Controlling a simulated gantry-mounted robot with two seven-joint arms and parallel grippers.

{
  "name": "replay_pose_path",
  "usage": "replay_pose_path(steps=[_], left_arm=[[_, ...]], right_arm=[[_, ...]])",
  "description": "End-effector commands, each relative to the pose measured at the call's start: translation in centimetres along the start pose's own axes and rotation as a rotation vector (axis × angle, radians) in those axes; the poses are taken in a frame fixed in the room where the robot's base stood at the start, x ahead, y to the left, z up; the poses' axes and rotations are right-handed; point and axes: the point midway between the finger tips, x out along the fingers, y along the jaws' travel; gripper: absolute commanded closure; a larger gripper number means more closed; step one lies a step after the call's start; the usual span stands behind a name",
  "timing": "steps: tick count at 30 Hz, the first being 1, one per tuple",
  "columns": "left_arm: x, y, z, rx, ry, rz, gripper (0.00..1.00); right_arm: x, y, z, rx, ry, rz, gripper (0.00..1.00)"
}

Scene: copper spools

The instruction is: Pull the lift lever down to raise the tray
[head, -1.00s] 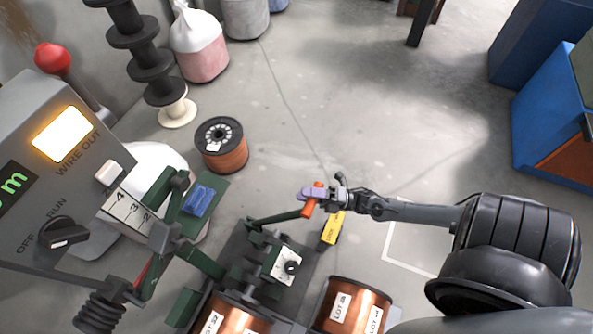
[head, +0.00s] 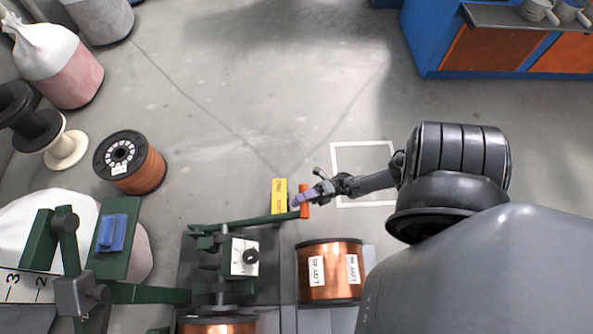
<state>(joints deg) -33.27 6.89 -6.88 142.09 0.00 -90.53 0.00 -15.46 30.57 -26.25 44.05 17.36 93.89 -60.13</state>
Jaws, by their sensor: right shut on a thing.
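The lift lever (head: 255,220) is a green bar running right from a green mechanism, with an orange handle (head: 304,207) at its end. My right gripper (head: 303,197) is shut on this orange handle, its pale purple fingertips around the upper part. A copper spool with white LOT labels (head: 313,278) stands on a grey plate (head: 311,322) below the handle. A second copper spool (head: 218,328) is cut off at the bottom edge. I cannot tell which surface is the lift tray, or its height. My left gripper is not in view.
A yellow block (head: 279,196) sits just left of the handle. A white dial box (head: 245,257) is fixed on the mechanism. A copper wire spool (head: 148,172) stands on the floor at left. A blue cabinet (head: 428,45) is at upper right. Open floor lies between them.

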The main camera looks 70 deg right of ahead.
Motion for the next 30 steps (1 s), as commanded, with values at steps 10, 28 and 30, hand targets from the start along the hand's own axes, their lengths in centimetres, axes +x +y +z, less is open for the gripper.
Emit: replay_pose_path(steps=[10,28,30], left_arm=[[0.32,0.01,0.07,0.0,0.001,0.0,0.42],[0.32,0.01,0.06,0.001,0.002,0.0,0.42],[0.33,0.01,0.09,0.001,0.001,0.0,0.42]], right_arm=[[-0.74,-1.26,-0.44,0.009,0.019,-0.003,1.0],[-0.62,-1.26,-0.37,0.007,0.019,-0.001,0.42],[-0.59,-1.27,-0.36,0.007,0.018,-0.001,0.42]])
